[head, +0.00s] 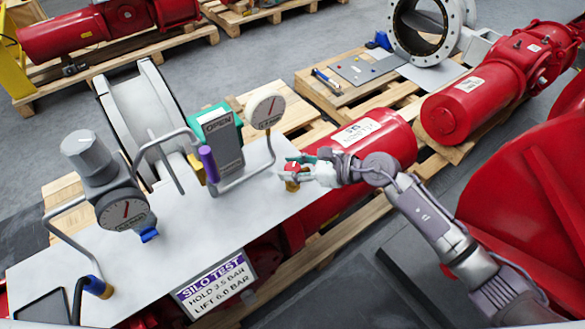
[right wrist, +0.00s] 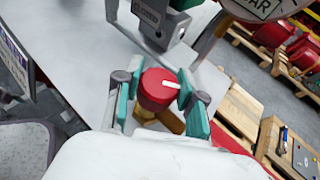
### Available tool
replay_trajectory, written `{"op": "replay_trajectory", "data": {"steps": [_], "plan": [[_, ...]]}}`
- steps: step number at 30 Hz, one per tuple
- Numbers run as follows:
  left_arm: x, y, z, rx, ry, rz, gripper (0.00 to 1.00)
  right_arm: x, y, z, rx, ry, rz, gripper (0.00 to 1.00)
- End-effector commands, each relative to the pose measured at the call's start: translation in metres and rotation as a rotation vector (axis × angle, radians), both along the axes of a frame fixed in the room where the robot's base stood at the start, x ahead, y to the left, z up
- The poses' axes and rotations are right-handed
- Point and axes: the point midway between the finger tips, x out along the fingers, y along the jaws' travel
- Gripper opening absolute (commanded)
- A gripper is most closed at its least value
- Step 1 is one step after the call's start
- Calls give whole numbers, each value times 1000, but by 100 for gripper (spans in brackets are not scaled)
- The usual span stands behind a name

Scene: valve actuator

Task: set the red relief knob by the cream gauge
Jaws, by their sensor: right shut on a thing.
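The red relief knob (right wrist: 157,90), with a white mark on top, sits on a brass body (right wrist: 165,122) at the plate's edge. My right gripper (right wrist: 156,88) is shut on it, with one green fingertip on each side. In the head view the right gripper (head: 297,168) hides most of the knob. The cream gauge (head: 265,109) stands on a pipe to the left of and behind the gripper, its red needle pointing up and slightly right. Its numbers are too small to read. Only its lower edge shows in the right wrist view (right wrist: 262,8). My left gripper is out of view.
A grey plate (head: 180,255) carries a grey regulator (head: 86,157) with a second gauge (head: 122,209), and a green-backed box (head: 218,140) marked OPEN beside a purple-handled lever (head: 208,163). A sign (head: 215,282) reads HOLD 3.5 BAR, LIFT 6.0 BAR. Red cylinders (head: 375,135) lie behind.

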Motion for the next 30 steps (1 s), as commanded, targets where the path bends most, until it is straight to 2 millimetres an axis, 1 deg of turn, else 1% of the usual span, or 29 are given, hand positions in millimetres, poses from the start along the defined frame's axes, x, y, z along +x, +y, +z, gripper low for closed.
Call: {"op": "replay_trajectory", "data": {"steps": [1, 5, 6, 14, 17, 20, 30], "plan": [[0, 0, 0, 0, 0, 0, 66, 0, 0, 0, 0, 0, -1, 43], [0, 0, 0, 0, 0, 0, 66, 0, 0, 0, 0, 0, -1, 64], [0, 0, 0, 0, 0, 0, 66, 0, 0, 0, 0, 0, -1, 66], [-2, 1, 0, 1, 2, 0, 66, 0, -1, 0, 0, 0, -2, 66], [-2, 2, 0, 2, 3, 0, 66, -1, -6, 2, -2, 0, -3, 66], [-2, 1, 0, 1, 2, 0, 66, -6, -19, 6, -3, 0, -4, 66], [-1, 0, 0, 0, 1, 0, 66, -29, -80, 33, -4, -1, -2, 66]]}}
